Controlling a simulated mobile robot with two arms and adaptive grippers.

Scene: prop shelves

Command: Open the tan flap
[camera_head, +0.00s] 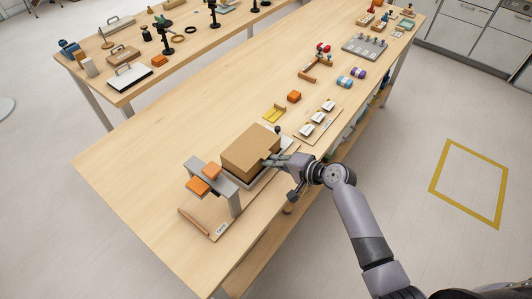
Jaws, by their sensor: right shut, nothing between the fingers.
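A tan, box-like piece (250,146), which looks like the tan flap, stands on the wooden table near its front edge. Its broad top face is tilted in the picture, and I cannot tell where it hinges. My right gripper (272,160) reaches in from the right. Its fingers are shut and empty, at the right side of the tan piece. I cannot tell whether they touch it. The fingers and wrist hide part of the base beside it. My left gripper is not in view.
Just left of the tan piece stands a grey bracket (222,176) with orange blocks (198,187). Behind it are a yellow piece (275,113), an orange block (294,96) and a board with white switches (317,123). The table's left part (150,150) is clear.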

